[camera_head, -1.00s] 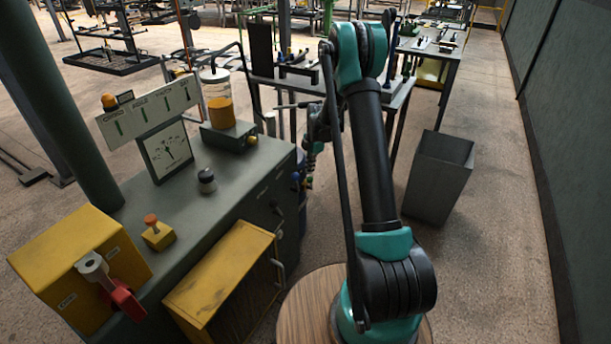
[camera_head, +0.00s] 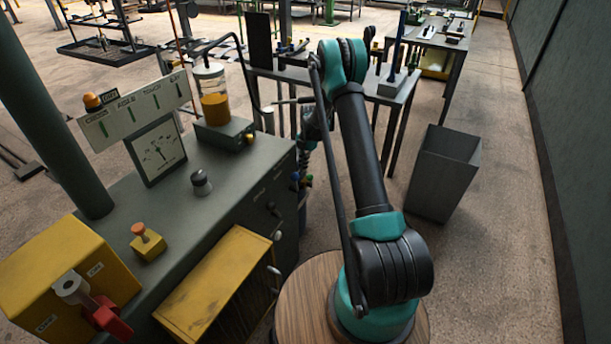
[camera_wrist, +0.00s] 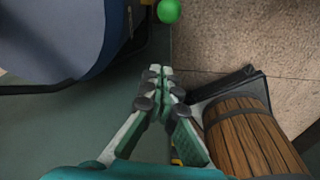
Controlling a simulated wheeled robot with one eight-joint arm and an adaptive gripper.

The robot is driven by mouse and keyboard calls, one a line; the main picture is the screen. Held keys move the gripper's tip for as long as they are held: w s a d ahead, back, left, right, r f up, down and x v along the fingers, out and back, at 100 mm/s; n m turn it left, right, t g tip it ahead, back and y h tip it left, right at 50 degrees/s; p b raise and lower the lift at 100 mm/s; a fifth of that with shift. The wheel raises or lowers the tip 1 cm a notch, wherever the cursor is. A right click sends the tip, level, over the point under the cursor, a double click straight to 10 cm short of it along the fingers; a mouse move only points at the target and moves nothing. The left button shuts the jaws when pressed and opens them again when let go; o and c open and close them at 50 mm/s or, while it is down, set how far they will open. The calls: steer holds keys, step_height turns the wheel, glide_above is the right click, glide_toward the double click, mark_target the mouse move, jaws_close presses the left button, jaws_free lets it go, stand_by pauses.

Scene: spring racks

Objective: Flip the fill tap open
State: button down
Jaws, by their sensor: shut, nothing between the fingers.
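No part is clearly readable as the fill tap. A green ball-shaped knob (camera_wrist: 168,11) shows at the top edge of the wrist view, beyond my fingertips; what it sits on is out of frame. My gripper (camera_wrist: 158,70) is shut and empty, its fingertips together and apart from the knob. In the head view, small blue (camera_head: 295,177) and yellowish (camera_head: 308,181) parts show beside the cabinet's right end, near my arm's far end; my gripper is not clear there.
A large dark blue rounded body (camera_wrist: 55,40) fills the wrist view's upper left. The grey cabinet (camera_head: 205,185) carries a jar of orange contents (camera_head: 214,100), a gauge (camera_head: 157,152) and knobs. A grey bin (camera_head: 443,175) stands right on open floor.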

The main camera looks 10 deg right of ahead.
step_height(320, 180, down, 10)
steer(key=a, duration=0.1)
steer(key=shift+w+d+r, duration=0.3)
steer(key=shift+w+d, duration=0.2)
steer(key=shift+d, duration=0.15)
steer(key=shift+w+d+r, duration=0.25)
steer(key=shift+w+d, duration=0.25)
steer(key=shift+d, duration=0.15)
steer(key=shift+d+r, duration=0.1)
